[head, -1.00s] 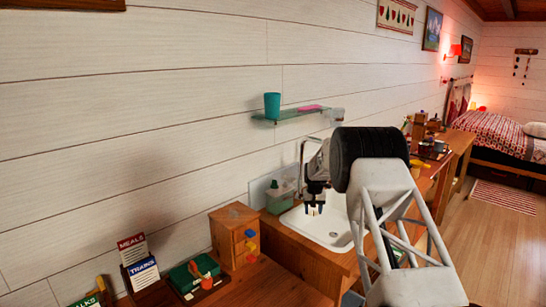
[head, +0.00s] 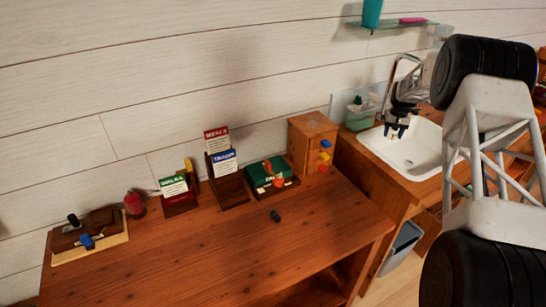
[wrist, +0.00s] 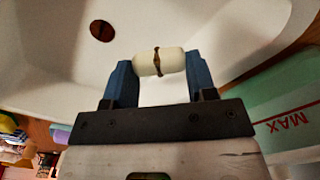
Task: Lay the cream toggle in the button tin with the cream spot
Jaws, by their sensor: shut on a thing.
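My gripper (head: 395,130) is over the white sink in the head view. In the wrist view its two blue fingers are shut on the cream toggle (wrist: 148,65), a short pale cylinder with a dark band around its middle. The toggle lies crosswise between the fingers, above the white basin. In the head view it is too small to make out. I cannot pick out a button tin with a cream spot in either view.
The wooden desk (head: 190,265) left of the sink (head: 425,150) has a wide clear front.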

